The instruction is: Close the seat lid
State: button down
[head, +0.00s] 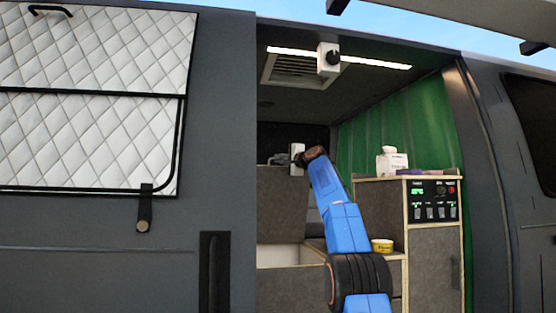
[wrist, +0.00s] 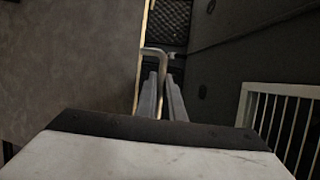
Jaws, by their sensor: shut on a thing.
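The seat lid (head: 283,205) is a grey-brown panel standing upright inside the van's side opening, above a pale-edged seat box (head: 278,256). In the wrist view the lid (wrist: 65,60) fills the left side, with its pale edge facing my gripper. A pale bent handle (wrist: 152,51) sticks out at that edge. My gripper (wrist: 164,82) is shut on this handle, its two grey fingers close together around it. In the head view my gripper (head: 297,156) is at the lid's upper right edge, partly hidden by my blue arm.
A cabinet with a control panel (head: 434,200) stands right of my arm, with a tissue box (head: 392,162) on top. A yellow tin (head: 382,246) sits on a lower ledge. A green curtain (head: 400,130) hangs behind. A white slatted grille (wrist: 285,120) is at right in the wrist view.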

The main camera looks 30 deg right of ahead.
jog(key=shift+s+r, duration=0.2)
jog(key=shift+s, duration=0.05)
dwell(0.6)
